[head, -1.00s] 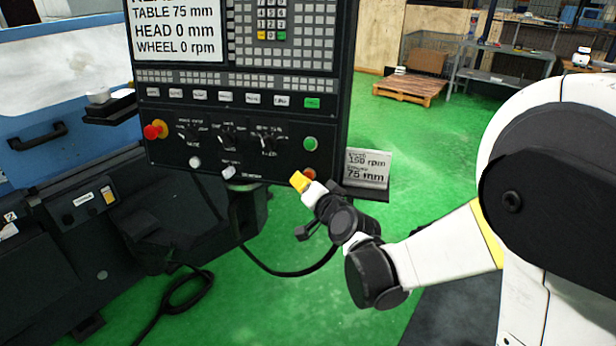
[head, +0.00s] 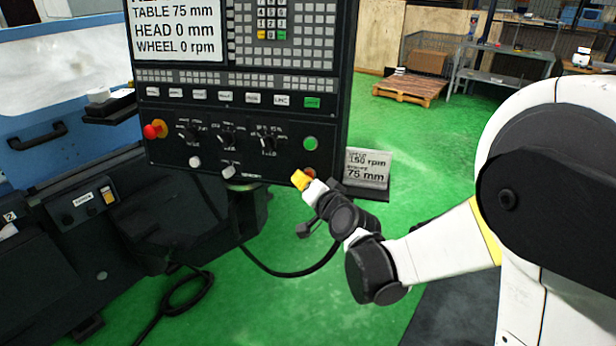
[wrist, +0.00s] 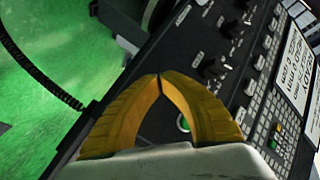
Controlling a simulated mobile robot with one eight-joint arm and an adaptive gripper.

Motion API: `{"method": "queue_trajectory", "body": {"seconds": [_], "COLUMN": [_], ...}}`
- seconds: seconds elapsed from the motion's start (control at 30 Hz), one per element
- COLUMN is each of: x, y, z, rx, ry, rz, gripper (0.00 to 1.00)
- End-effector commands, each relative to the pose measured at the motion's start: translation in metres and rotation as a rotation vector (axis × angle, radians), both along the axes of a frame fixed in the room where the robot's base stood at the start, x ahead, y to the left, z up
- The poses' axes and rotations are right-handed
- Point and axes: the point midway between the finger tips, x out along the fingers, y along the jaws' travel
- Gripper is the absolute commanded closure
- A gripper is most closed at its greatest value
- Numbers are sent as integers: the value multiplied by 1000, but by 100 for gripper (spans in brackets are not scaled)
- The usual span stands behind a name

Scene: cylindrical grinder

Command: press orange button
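The orange button (head: 310,173) is at the lower right corner of the black control panel (head: 215,165), below a green button (head: 310,143). In the head view it is partly hidden by my gripper (head: 299,178). My gripper's yellow fingertips are right beside it, at its lower left; I cannot tell whether they touch it. In the wrist view my gripper (wrist: 160,77) has its two yellow fingers together at the tips, with nothing between the tips. The green button (wrist: 184,123) shows through the gap behind them. The orange button cannot be made out there.
A red knob with a yellow-orange collar (head: 156,129) sticks out at the panel's left. Several dials and two pale knobs sit along the panel. A small sign (head: 367,168) stands right of the panel. A black cable (head: 285,273) hangs below. The green floor is open.

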Motion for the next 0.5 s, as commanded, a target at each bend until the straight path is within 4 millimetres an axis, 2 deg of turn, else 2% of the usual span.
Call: {"method": "queue_trajectory", "body": {"seconds": [0.5], "x": [5], "y": [-1], "z": [-1], "rx": [0], "ry": [0], "rz": [0], "gripper": [100]}}
